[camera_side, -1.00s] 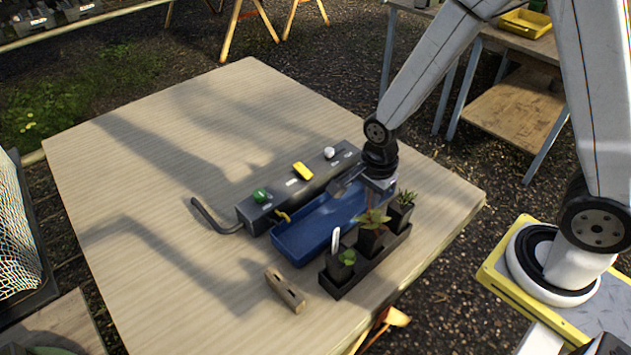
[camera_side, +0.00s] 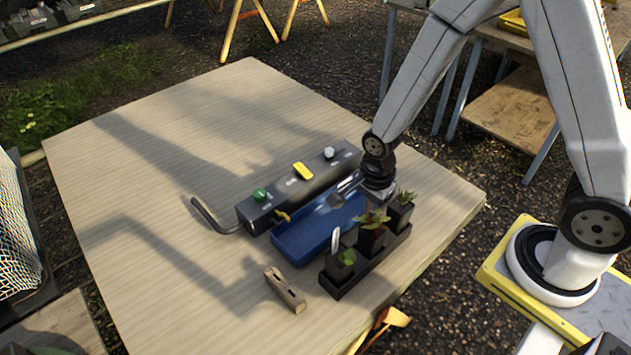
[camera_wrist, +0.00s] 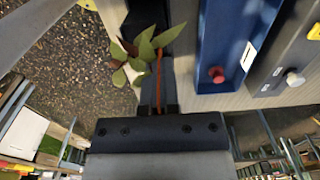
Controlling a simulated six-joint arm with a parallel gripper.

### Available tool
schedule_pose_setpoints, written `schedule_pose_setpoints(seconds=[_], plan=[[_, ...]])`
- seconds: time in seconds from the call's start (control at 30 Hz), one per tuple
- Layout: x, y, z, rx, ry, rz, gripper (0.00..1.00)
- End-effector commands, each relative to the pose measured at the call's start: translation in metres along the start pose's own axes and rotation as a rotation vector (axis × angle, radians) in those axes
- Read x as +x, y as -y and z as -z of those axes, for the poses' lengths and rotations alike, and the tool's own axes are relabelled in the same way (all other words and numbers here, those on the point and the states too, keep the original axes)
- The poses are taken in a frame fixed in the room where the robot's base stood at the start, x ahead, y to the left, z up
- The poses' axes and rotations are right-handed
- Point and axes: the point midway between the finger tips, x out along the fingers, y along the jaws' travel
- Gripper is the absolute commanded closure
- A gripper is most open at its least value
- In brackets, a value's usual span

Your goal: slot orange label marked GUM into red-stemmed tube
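In the wrist view, my gripper (camera_wrist: 158,92) is shut on a thin orange strip, the orange label (camera_wrist: 158,68), seen edge-on; its marking cannot be read. Leafy plants with green and dark red leaves (camera_wrist: 136,56) sit just left of the label's far end. In the side view, my gripper (camera_side: 377,197) is low over the back half of the black rack, and the label is not discernible there. The middle dark pot (camera_side: 370,240) holds the reddish-leaved plant (camera_side: 374,218). Its stem is too small to tell, and the label's lower end is hidden.
The black rack (camera_side: 341,291) also holds a front pot (camera_side: 339,268) with a white label (camera_side: 335,240) and a back pot (camera_side: 398,217). A blue tray (camera_side: 296,253) and a grey box with knobs (camera_side: 248,215) stand beside it. A wooden block (camera_side: 285,290) lies in front.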

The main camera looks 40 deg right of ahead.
Motion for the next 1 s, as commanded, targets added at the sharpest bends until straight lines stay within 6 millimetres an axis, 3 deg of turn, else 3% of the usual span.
schedule_pose_setpoints(seconds=[1.0], plan=[[0.013, 0.000, 0.000, 0.000, 0.000, -0.001, 1.00]])
